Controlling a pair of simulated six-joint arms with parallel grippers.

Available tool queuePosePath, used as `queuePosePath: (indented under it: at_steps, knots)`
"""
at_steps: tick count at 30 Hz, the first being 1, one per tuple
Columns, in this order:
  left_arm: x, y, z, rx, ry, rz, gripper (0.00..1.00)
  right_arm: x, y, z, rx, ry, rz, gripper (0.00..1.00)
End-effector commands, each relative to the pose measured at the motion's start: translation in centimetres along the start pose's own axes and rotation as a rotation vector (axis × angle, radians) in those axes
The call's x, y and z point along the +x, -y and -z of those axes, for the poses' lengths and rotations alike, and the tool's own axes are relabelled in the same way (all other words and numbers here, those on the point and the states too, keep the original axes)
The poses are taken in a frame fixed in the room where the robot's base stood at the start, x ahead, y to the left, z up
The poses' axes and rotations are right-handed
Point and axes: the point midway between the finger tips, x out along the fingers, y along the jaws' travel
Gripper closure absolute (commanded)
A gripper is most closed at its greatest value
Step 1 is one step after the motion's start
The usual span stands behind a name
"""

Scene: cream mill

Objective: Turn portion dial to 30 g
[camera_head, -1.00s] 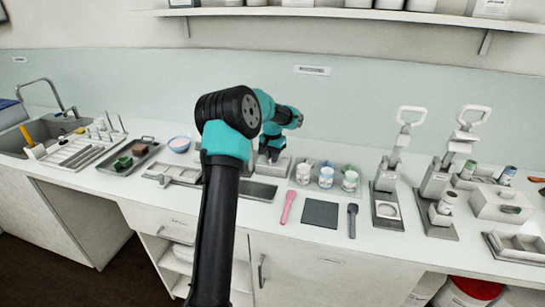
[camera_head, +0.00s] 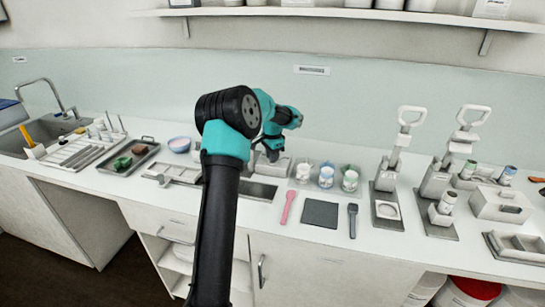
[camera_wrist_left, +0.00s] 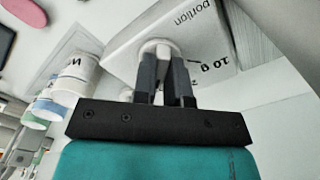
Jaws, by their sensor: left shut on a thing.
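The portion dial (camera_wrist_left: 160,47) is a small white knob on the face of a white box (camera_wrist_left: 115,55) printed "portion" and "10 g", seen in the left wrist view. My left gripper (camera_wrist_left: 164,65) is shut on the dial, its two dark fingers on either side of the knob. In the head view my left gripper (camera_head: 268,155) is at the box (camera_head: 282,168) near the back of the counter, and the dial is hidden there. A 30 g mark and the dial's exact setting cannot be made out. My right gripper is not in view.
Cups on a clear tray (camera_head: 326,178) stand just right of the box. A pink spatula (camera_head: 288,207), a dark mat (camera_head: 320,213) and a dark scoop (camera_head: 352,220) lie in front. Two lever presses (camera_head: 387,190) stand farther right. A metal tray (camera_head: 258,191) sits before the box.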

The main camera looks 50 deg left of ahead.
Motion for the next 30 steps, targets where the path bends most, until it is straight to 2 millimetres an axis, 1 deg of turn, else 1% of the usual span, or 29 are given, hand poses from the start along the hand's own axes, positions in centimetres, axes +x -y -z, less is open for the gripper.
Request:
queuePosePath:
  at_steps: [6, 7, 12, 15, 24, 26, 30]
  knots:
    - [-0.1, 0.0, 0.0, 0.001, -0.001, 0.001, 1.00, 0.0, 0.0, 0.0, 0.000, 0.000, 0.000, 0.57]
    - [-0.1, 0.0, 0.0, 0.001, -0.001, 0.001, 0.85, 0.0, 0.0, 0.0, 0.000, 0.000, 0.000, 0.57]
    - [0.0, 0.0, 0.0, 0.001, -0.001, 0.001, 0.69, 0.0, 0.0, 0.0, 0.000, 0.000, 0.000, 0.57]
    - [0.0, 0.0, 0.0, 0.000, -0.001, 0.001, 0.62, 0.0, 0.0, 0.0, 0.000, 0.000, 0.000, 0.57]
    - [-0.3, 0.0, 0.0, 0.000, -0.001, 0.001, 0.62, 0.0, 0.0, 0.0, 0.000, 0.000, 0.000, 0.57]
    - [-0.6, 0.0, 0.0, 0.000, -0.001, 0.001, 0.62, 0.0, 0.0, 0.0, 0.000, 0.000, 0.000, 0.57]
    - [-2.1, 0.1, 0.1, 0.000, -0.003, 0.003, 0.62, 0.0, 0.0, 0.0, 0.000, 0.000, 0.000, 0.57]
